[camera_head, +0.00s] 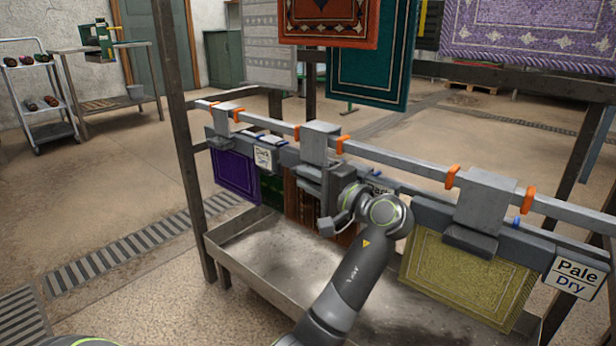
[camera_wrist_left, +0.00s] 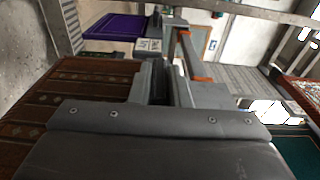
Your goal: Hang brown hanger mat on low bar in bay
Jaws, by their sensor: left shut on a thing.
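The brown hanger mat (camera_head: 301,200) hangs upright in the bay, partly hidden behind my left gripper and wrist. In the left wrist view, the brown mat (camera_wrist_left: 62,100) fills the left side, with patterned bands. My left gripper (camera_head: 322,178) is shut on the mat's hanger, just below the low bar (camera_head: 393,159). The low bar runs from upper left to lower right, with orange clips on it. I cannot tell whether the hanger's hook rests on the bar or is clear of it. My right gripper is not in view.
A purple mat (camera_head: 235,173) and a dark green mat (camera_head: 272,189) hang left of the brown mat. A yellow-green mat (camera_head: 462,276) hangs at right, near a "Pale Dry" sign (camera_head: 574,278). A metal tray (camera_head: 262,262) lies below. Red and teal mats hang higher behind.

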